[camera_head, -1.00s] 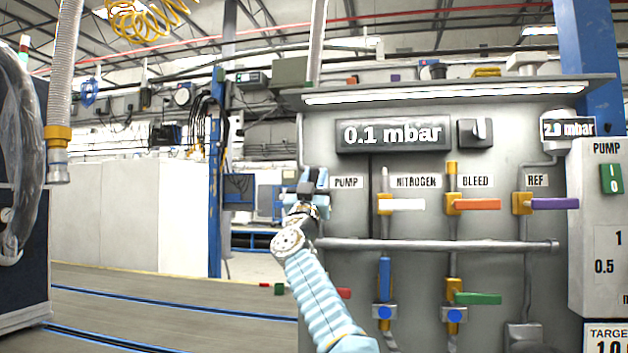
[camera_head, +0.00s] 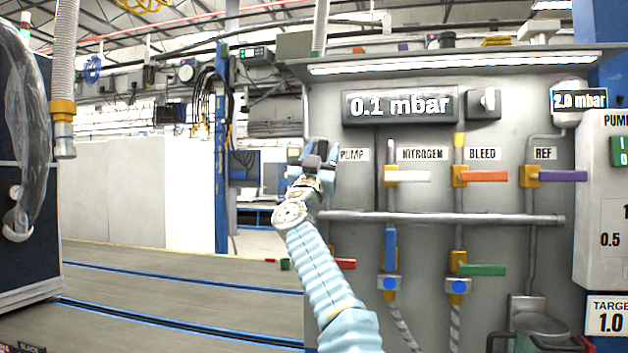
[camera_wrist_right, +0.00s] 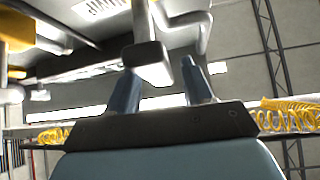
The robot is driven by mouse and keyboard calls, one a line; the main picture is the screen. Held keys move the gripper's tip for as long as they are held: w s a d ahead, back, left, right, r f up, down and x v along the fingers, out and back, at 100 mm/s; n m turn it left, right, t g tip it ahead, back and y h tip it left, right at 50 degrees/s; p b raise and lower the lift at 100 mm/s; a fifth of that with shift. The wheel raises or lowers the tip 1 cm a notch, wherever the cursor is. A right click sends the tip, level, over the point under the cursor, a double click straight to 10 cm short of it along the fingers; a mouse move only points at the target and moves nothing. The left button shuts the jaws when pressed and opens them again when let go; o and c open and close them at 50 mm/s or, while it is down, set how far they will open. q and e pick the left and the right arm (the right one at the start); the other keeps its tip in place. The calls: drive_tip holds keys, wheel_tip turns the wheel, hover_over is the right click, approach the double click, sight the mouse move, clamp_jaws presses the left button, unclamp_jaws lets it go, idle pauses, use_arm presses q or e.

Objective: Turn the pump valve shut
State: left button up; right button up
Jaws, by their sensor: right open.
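The PUMP label (camera_head: 354,155) is on the grey valve panel at its left side. The valve by this label is mostly hidden behind my right gripper (camera_head: 320,150), which is raised in front of the panel's left edge. The right wrist view shows my right gripper (camera_wrist_right: 160,68) with its two blue-grey fingers apart. A dark grey bar (camera_wrist_right: 147,60) reaches in near the left finger and overlaps it. It may be the pump valve's handle; I cannot tell whether it touches the finger. My left gripper is not in view.
White (camera_head: 408,177), orange (camera_head: 484,177) and purple (camera_head: 563,176) handles stick out to the right. Below them are a horizontal pipe (camera_head: 450,218), a blue handle (camera_head: 390,250) and a green handle (camera_head: 482,270). Open floor lies left of the panel.

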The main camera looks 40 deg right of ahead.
use_arm(q)
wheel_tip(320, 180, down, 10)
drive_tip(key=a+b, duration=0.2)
drive_tip(key=b, duration=0.7)
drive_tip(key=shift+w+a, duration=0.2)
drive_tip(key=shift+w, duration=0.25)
use_arm(e)
drive_tip(key=v, duration=1.3)
drive_tip(key=shift+r, duration=0.15)
